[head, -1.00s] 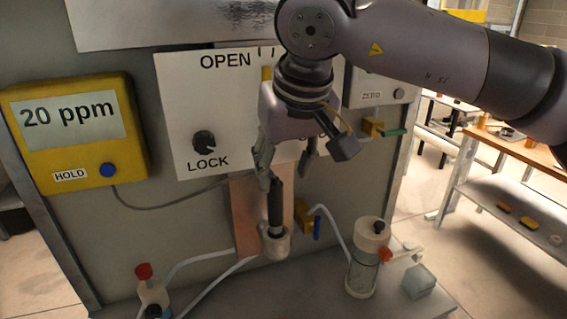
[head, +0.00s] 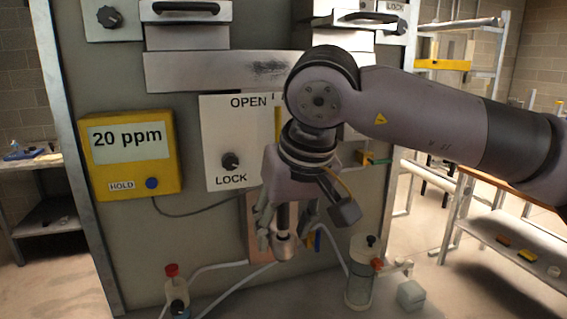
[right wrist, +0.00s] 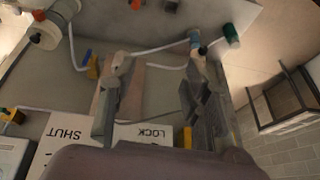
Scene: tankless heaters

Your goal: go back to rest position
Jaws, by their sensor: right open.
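My right gripper (head: 287,240) is open in front of the lower part of the heater panel, below the white OPEN/LOCK plate (head: 215,140). My right arm comes in from the right and hides part of the panel. My left gripper is not in view.
A yellow meter reading 20 ppm (head: 132,155) hangs on the left of the panel. A clear canister (head: 360,285), a small pale block (head: 411,295) and a red-capped bottle (head: 174,285) stand on the ledge below. A wooden-topped shelf unit (head: 505,185) stands to the right.

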